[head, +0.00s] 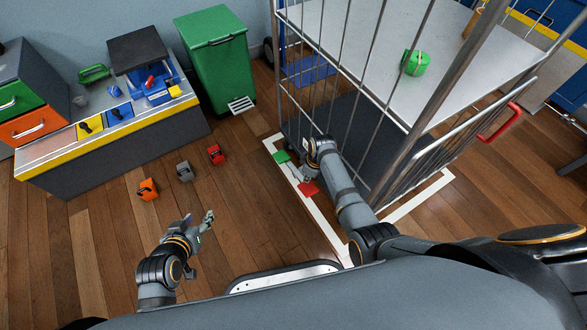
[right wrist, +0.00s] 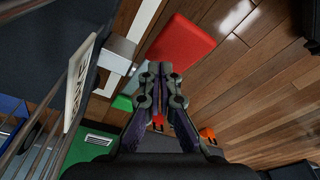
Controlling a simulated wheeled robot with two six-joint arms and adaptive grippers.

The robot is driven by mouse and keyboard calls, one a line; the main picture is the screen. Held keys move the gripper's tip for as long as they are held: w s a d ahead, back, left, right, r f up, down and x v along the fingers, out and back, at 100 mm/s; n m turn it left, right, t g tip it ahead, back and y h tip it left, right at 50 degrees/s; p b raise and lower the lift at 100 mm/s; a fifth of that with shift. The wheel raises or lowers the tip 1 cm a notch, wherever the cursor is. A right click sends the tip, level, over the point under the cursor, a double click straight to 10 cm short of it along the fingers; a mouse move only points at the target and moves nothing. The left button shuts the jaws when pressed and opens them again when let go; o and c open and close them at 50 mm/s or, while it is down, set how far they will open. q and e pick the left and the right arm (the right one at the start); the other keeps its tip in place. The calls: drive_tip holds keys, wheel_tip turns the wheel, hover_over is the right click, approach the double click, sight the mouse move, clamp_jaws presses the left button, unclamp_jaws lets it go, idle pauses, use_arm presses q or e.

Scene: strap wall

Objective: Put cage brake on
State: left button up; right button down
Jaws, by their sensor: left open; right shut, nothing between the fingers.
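The roll cage (head: 372,75) stands right of centre inside a white floor outline. At its near lower edge are a green pedal (head: 281,156) and a red pedal (head: 308,188). In the right wrist view the red pedal (right wrist: 181,44) is large, just beyond the fingertips, and the green pedal (right wrist: 122,103) is partly hidden behind the fingers. My right gripper (head: 306,178) points down by the pedals, shut and empty; its closed fingertips (right wrist: 160,68) appear close to the red pedal, contact unclear. My left gripper (head: 209,222) is open and empty over the floor, left of the cage.
A white lettered plate (right wrist: 80,82) is beside the right gripper. Orange (head: 148,189), grey (head: 184,171) and red (head: 216,154) small objects lie on the floor. A green bin (head: 216,58) and a workbench (head: 120,130) stand behind. A green object (head: 415,63) sits on the cage shelf.

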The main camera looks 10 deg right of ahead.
drive_tip(key=shift+f+b, duration=0.65)
drive_tip(key=shift+f, duration=0.3)
idle(0.6)
wheel_tip(320, 180, up, 7)
drive_tip(key=p, duration=0.8)
drive_tip(key=shift+r, duration=0.1)
idle(0.3)
